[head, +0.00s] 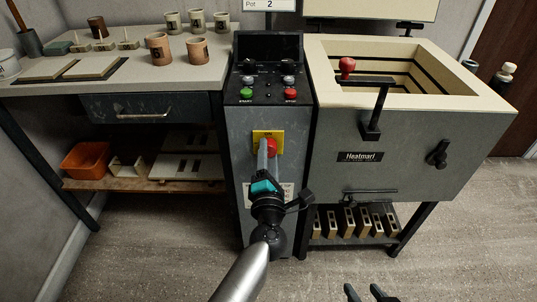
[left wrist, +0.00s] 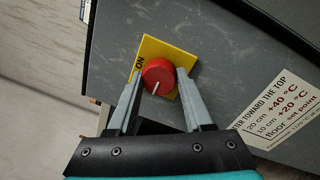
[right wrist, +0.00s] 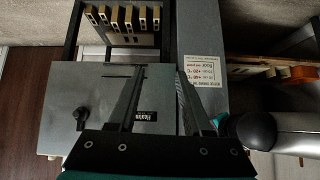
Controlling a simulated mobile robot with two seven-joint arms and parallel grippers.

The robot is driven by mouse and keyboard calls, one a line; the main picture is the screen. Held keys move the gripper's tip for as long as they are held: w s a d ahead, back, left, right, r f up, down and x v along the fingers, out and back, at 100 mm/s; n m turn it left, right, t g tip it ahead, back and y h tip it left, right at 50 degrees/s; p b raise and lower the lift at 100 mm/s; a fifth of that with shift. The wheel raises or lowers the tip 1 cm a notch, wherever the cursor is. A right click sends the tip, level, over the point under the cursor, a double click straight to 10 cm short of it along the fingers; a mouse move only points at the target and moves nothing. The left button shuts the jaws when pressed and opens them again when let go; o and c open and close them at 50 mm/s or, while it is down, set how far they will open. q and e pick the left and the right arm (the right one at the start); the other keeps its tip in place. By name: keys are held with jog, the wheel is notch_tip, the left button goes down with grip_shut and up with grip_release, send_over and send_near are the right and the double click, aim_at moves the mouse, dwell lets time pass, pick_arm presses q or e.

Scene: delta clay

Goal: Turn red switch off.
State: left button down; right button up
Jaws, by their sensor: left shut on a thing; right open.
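The red switch (left wrist: 157,72) is a round red knob with a white line on a yellow plate (left wrist: 158,48), on the front of the grey control cabinet (head: 235,150). The plate reads ON near one edge; any other label is hidden. My left gripper (left wrist: 160,79) has its fingers on both sides of the knob, shut on it. In the head view the knob (head: 272,146) is partly covered by my left gripper (head: 266,152). My right gripper (head: 367,292) is open and empty at the bottom edge; its spread fingers also show in the right wrist view (right wrist: 161,73).
Above the switch are a green button (head: 246,94) and a red button (head: 291,94). The grey kiln (head: 400,165) stands to the right, with a handle bar in front. A workbench (head: 120,62) with cups stands to the left. The floor in front is clear.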

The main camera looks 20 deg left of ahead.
pick_arm(q)
jog(key=shift+c, duration=1.5)
grip_release()
jog(key=shift+s, duration=0.15)
pick_arm(e)
jog(key=shift+s, duration=0.1)
pick_arm(q)
jog(key=p+v, duration=0.3)
jog(key=v, duration=1.2)
pick_arm(e)
jog(key=s+d+g+h, duration=0.2)
jog(key=s+d+g, duration=0.2)
jog(key=d, duration=0.1)
jog(key=shift+f+m, duration=0.3)
jog(key=shift+f, duration=0.15)
pick_arm(q)
jog(key=shift+d, duration=0.1)
